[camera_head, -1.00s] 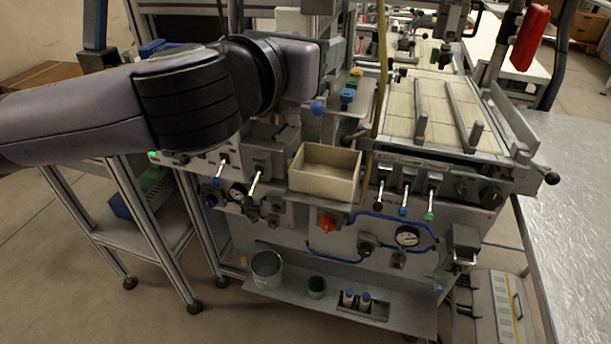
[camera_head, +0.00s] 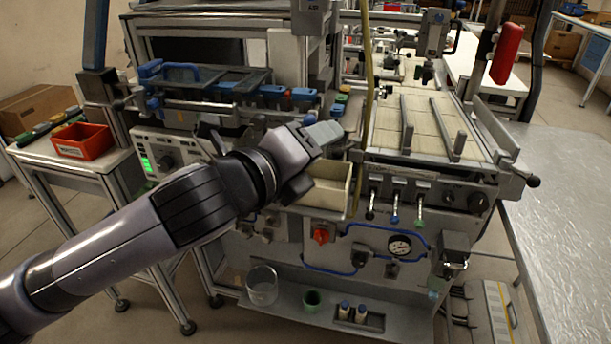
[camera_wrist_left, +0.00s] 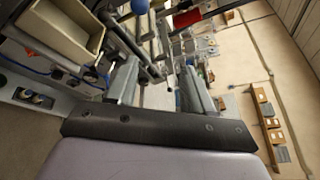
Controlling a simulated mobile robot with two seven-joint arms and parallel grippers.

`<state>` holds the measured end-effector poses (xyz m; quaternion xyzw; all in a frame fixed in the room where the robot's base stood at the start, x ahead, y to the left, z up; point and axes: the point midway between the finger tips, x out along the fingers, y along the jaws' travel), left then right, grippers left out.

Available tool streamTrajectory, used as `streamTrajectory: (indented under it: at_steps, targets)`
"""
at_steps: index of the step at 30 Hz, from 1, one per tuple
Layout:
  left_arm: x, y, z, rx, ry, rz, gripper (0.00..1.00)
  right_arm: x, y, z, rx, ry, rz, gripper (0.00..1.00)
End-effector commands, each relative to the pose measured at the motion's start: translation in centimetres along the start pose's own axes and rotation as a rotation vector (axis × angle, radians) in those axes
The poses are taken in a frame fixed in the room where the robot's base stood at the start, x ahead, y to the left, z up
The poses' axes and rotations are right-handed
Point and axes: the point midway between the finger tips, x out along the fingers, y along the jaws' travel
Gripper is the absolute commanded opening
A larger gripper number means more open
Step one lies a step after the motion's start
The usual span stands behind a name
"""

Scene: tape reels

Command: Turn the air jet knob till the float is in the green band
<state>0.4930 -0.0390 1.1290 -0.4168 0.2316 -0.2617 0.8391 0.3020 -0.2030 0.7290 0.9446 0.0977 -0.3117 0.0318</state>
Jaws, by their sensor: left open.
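On the control box at the left of the machine, a round dark knob (camera_head: 166,161) sits beside a lit green strip (camera_head: 148,163). Two more dark knobs (camera_head: 474,201) are on the right front panel. I cannot tell which one is the air jet knob. No float or green band can be made out clearly. My left gripper (camera_head: 318,150) is over the beige bin at the machine's front, right of the control box and apart from the knobs. In the left wrist view its two fingers (camera_wrist_left: 160,75) stand apart with nothing between them. My right gripper is not in view.
The beige bin (camera_head: 328,197) is just below my left gripper. A yellow hose (camera_head: 367,90) hangs right of it. Levers (camera_head: 395,205), a red knob (camera_head: 321,236) and a gauge (camera_head: 399,245) are on the front. A red-orange bin (camera_head: 82,141) stands on the left side table.

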Motion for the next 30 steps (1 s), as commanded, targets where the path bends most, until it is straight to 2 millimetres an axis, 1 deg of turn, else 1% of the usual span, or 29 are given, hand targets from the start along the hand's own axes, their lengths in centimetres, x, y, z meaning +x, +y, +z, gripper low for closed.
streamTrajectory:
  at_steps: [1,9,15,19,30]
  targets:
    - [0.1,0.6,-0.4,-0.051,0.005,0.001,0.52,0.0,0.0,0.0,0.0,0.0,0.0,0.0]
    - [0.2,3.0,-1.5,-0.299,0.015,-0.005,0.52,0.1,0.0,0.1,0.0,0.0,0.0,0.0]
    - [0.2,4.2,-1.9,-0.413,0.015,-0.005,0.52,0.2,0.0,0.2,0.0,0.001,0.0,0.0]
    - [0.2,4.6,-2.0,-0.444,0.014,-0.005,0.52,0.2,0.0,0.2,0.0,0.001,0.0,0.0]
    - [0.2,4.8,-2.1,-0.457,0.014,-0.004,0.52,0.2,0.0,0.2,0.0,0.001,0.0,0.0]
